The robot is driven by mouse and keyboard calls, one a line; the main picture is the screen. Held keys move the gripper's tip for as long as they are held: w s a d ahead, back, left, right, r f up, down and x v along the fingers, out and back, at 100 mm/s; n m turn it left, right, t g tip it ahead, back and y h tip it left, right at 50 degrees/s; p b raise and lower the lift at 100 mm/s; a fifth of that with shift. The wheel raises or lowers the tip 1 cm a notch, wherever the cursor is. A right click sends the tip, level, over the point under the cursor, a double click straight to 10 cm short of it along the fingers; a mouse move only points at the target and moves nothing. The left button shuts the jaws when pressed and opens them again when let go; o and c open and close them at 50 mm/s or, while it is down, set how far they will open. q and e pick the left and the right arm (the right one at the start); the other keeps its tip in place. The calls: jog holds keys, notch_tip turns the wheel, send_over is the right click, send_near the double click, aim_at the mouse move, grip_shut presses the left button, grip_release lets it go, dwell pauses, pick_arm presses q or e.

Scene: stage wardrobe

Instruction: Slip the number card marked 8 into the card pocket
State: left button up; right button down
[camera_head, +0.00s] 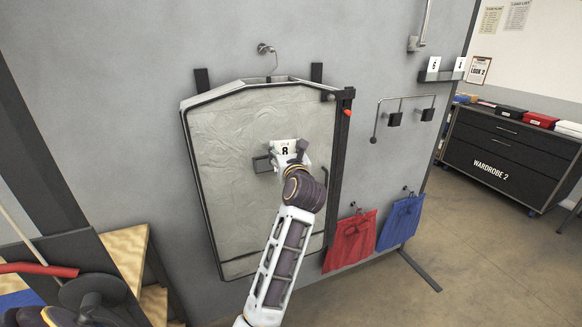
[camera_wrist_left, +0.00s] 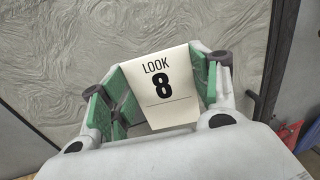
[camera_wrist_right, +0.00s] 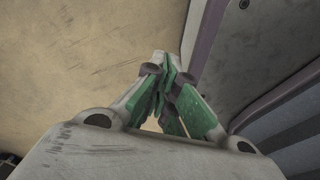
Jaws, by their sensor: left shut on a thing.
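The number card marked 8 (camera_head: 285,151) is white, and in the left wrist view the card (camera_wrist_left: 160,85) reads LOOK 8. My left gripper (camera_head: 291,156) is shut on the card and holds it upright in front of the grey garment bag (camera_head: 240,115). A small dark frame (camera_head: 262,163), which looks like the card pocket, shows just left of the card; the gripper and card hide part of it. I cannot tell whether card and frame touch. My right gripper (camera_wrist_right: 167,95) looks shut and empty in its wrist view.
The bag hangs from a hook (camera_head: 266,48) on a grey wall, with a dark upright rail (camera_head: 340,150) at its right. Red (camera_head: 350,240) and blue (camera_head: 400,222) bags hang to the right. A black cabinet (camera_head: 510,150) stands farther right. Wooden boards (camera_head: 128,255) are at lower left.

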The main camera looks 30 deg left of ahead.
aim_at(265, 128)
pick_arm(q)
notch_tip(265, 128, up, 5)
jog(key=s+a+n+g+y+b, duration=0.2)
jog(key=b, duration=0.1)
jog(key=shift+s+a+r, duration=0.15)
jog(key=shift+s+a, duration=0.05)
jog(key=shift+a, duration=0.15)
pick_arm(e)
jog(key=shift+w+d+f, duration=0.2)
jog(key=shift+w+f, duration=0.3)
jog(key=shift+f, duration=0.2)
jog(key=shift+w+d+f, duration=0.2)
jog(key=shift+w+f, duration=0.25)
jog(key=shift+f, duration=0.2)
pick_arm(q)
jog(key=shift+w+a, duration=0.35)
jog(key=shift+a, duration=0.05)
pick_arm(e)
jog(key=shift+s, duration=0.1)
pick_arm(q)
jog(key=shift+f+x, duration=0.15)
jog(key=shift+x, duration=0.85)
jog(key=shift+f+x, duration=0.15)
jog(key=shift+x, duration=0.85)
jog(key=shift+f, duration=0.1)
pick_arm(e)
jog(key=shift+s+d+f, duration=0.1)
jog(key=shift+s+d, duration=0.05)
